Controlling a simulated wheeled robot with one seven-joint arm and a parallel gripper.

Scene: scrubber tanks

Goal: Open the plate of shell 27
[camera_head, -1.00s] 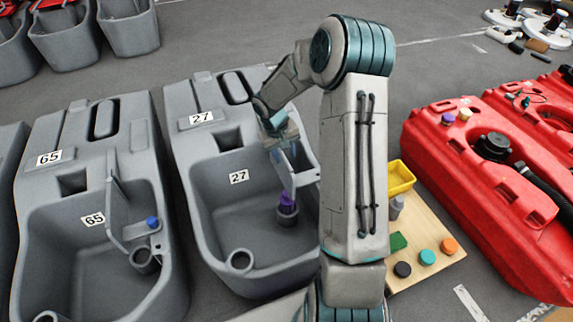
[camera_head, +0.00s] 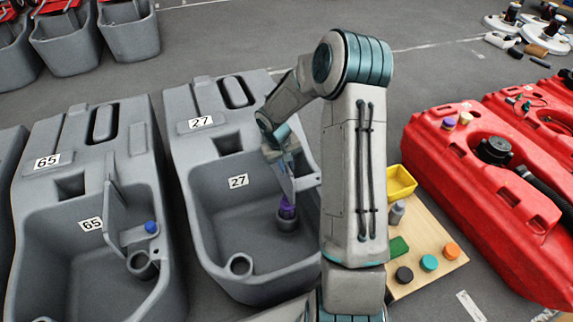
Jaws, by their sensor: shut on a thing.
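Shell 27 (camera_head: 215,215) is a grey open tank left of my arm, with "27" labels on its top and inner wall. Its plate (camera_head: 284,180) is a thin grey panel standing steeply inside, at the right of the basin. My gripper (camera_head: 282,160) points down at the plate's upper part and is shut on it; the fingertips are small and partly hidden. A purple piece (camera_head: 287,207) sits in or on the round grey port (camera_head: 287,222) just below the plate. My arm hides part of the shell's right side.
Shell 65 (camera_head: 60,250) stands close on the left, with its upright plate (camera_head: 117,205) and a blue knob (camera_head: 151,227). Right of my arm, a wooden board (camera_head: 437,255) carries a yellow tray (camera_head: 401,183) and several caps. Red tanks (camera_head: 480,185) stand farther right.

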